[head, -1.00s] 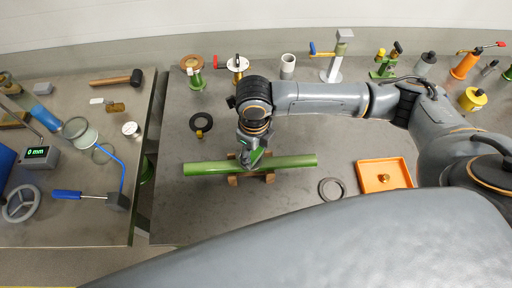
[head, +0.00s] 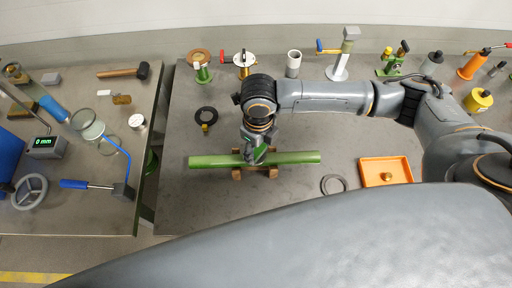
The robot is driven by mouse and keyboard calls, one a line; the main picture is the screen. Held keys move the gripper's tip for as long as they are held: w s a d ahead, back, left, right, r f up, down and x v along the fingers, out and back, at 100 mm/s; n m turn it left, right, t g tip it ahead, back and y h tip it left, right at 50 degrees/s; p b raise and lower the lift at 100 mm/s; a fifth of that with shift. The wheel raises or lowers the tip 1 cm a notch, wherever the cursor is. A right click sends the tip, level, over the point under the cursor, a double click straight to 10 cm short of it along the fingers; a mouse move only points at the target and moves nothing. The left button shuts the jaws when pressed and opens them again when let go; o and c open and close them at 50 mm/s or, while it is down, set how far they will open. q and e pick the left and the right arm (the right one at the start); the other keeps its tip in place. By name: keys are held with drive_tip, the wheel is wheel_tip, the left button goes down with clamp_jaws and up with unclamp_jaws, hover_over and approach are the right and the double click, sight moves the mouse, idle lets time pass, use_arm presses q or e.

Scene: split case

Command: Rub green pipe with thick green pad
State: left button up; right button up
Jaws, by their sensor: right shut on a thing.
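The green pipe (head: 300,157) lies left to right across wooden supports (head: 236,174) on the grey table. My right gripper (head: 256,158) points down at the middle of the pipe, and its fingers are largely hidden by the wrist. A green patch shows at its fingertips, but I cannot tell the thick green pad apart from the gripper's own green parts. The gripper appears to be at the pipe's surface; exact contact is hidden. My left gripper is not in view.
An orange tray (head: 385,171) with a brass piece and a grey ring (head: 333,184) lie right of the pipe. A black ring (head: 206,115) lies behind it. Several valves and fittings line the back edge. A second table (head: 60,215) with tools stands left, across a gap.

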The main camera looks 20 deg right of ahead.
wheel_tip(320, 180, up, 5)
drive_tip(key=p, duration=0.5)
drive_tip(key=shift+r, duration=1.05)
drive_tip(key=shift+f, duration=0.1)
